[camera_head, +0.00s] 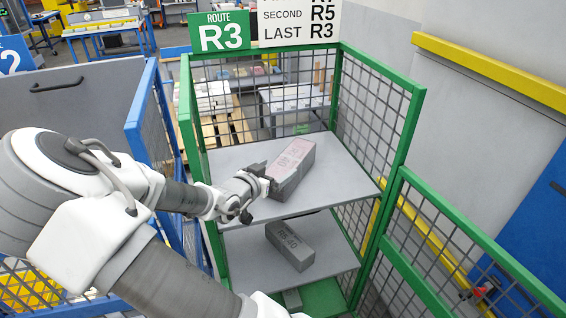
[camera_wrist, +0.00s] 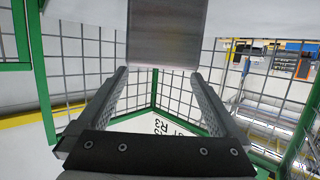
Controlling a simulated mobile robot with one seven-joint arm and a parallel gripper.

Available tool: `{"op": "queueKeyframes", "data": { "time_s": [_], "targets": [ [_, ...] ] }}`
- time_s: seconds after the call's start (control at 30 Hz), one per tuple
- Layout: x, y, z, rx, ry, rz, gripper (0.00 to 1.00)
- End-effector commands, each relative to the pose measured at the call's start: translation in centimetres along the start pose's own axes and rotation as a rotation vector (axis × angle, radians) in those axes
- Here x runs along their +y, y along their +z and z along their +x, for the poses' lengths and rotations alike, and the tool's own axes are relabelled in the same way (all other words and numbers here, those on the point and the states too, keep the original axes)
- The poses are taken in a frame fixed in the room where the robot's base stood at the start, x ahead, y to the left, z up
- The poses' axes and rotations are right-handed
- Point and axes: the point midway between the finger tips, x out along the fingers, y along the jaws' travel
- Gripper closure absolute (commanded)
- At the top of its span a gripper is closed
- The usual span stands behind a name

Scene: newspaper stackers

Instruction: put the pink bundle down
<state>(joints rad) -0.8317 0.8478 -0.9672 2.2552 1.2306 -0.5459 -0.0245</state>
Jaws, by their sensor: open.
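The pink bundle (camera_head: 291,160) is a long block with a pale pink top and grey sides. It lies on the upper shelf (camera_head: 345,183) of the green cage marked R3. My gripper (camera_head: 262,184) is at the bundle's near left end, over the shelf's left part. In the wrist view, the two fingers of my gripper (camera_wrist: 159,74) stand wide apart with nothing held between them. The bundle's plain grey end (camera_wrist: 164,38) shows just beyond the fingertips, at the top of the picture. I cannot tell whether a fingertip touches it.
A grey bundle (camera_head: 291,246) marked R5 40 lies on the lower shelf (camera_head: 245,255). Green mesh walls (camera_head: 372,120) enclose the shelves at the sides and back. A green rail (camera_head: 480,235) stands at the right, a blue frame (camera_head: 140,120) at the left. The upper shelf's right part is free.

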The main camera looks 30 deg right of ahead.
Motion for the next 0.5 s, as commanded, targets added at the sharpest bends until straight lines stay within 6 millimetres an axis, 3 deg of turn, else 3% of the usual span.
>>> {"op": "queueKeyframes", "data": {
  "time_s": [0.2, 0.5],
  "targets": [
    [-0.1, -0.1, -3.6, 0.000, -0.003, 0.001, 0.00],
    [0.0, 0.0, -5.0, -0.001, 0.000, 0.001, 0.00]
  ]
}}
